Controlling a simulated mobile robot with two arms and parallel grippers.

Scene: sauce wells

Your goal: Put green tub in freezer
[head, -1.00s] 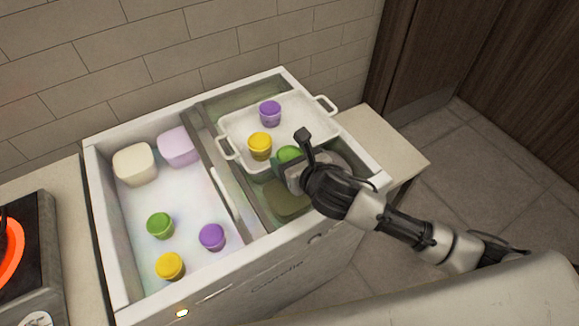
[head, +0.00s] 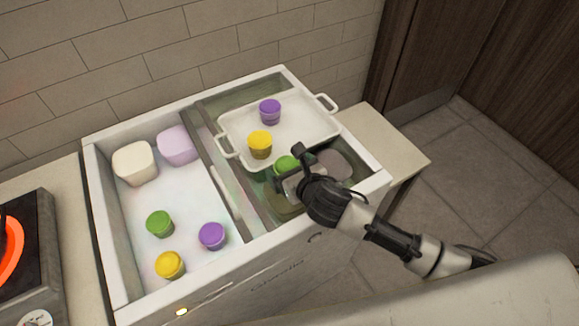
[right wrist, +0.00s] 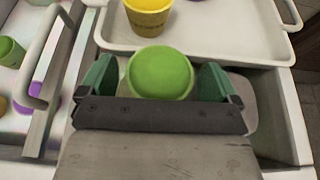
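The green tub (head: 286,164) is at the front edge of the white tray, over the right-hand compartment. My right gripper (head: 287,178) is around it, and the tub moves along with it. In the right wrist view the green lid (right wrist: 160,73) sits between the two green fingertips (right wrist: 158,82). Where the fingers touch the tub is hard to see. The freezer (head: 133,270) is open, with a frosty left compartment (head: 187,202). A second green tub (head: 160,224) stands in that compartment. My left gripper is not in view.
The white tray (head: 310,137) bears a yellow tub (head: 260,145) and a purple tub (head: 270,111). The frosty compartment holds another purple tub (head: 212,236), another yellow tub (head: 170,265), a cream box (head: 134,164) and a lilac box (head: 178,146). A divider (head: 225,178) separates the compartments. A lit burner (head: 10,243) is at left.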

